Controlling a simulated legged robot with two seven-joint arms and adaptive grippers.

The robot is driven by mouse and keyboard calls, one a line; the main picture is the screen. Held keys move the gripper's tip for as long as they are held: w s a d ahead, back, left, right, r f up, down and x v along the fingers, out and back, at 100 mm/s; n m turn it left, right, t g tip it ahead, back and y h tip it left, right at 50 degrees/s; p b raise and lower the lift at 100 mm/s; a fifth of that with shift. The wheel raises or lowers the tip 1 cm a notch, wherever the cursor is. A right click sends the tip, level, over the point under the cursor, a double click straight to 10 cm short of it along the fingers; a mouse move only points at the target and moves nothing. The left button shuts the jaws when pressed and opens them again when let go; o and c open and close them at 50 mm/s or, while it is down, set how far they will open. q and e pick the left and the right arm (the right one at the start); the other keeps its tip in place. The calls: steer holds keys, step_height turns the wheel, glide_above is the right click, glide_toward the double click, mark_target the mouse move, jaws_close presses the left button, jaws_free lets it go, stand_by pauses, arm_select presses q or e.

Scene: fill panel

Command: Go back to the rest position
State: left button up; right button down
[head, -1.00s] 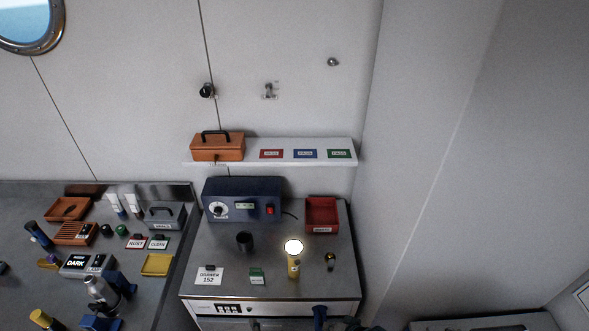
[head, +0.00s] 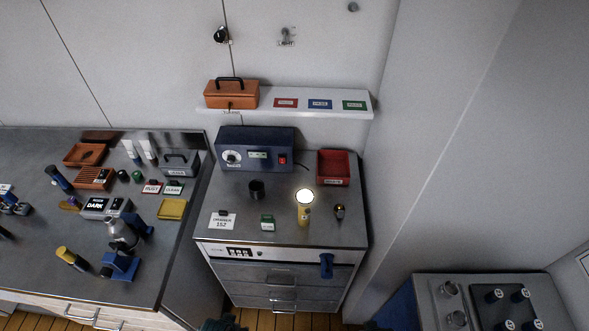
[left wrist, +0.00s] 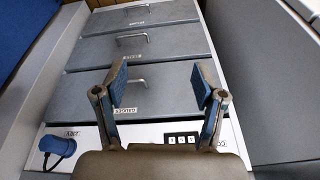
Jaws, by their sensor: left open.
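My left gripper (left wrist: 160,84) shows in the left wrist view with its two blue-padded fingers apart and nothing between them. It is in front of the grey drawer cabinet (left wrist: 138,50), which appears upside down there. A small dark shape at the bottom edge of the head view may be part of my arm; I cannot tell. My right gripper is in neither view.
The cabinet (head: 285,275) carries a blue power box (head: 255,150), a red bin (head: 333,167) and a lit yellow flashlight (head: 304,212). A cluttered bench (head: 40,245) stands left. A knobbed unit (head: 535,290) stands lower right.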

arm_select(q)
steer(key=s+f+g, duration=0.1)
steer(key=s+f, duration=0.3)
steer(key=f, duration=0.8)
steer(key=s+f, duration=0.3)
steer(key=f, duration=0.9)
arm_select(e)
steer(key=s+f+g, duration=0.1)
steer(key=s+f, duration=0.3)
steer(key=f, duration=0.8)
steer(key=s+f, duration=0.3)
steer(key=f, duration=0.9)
arm_select(q)
steer(key=s+a+f+g, duration=0.1)
steer(key=s+a+f, duration=0.2)
steer(key=s+f, duration=0.7)
steer(key=s, duration=0.3)
steer(key=shift+s+a, duration=0.2)
steer(key=shift+s, duration=0.2)
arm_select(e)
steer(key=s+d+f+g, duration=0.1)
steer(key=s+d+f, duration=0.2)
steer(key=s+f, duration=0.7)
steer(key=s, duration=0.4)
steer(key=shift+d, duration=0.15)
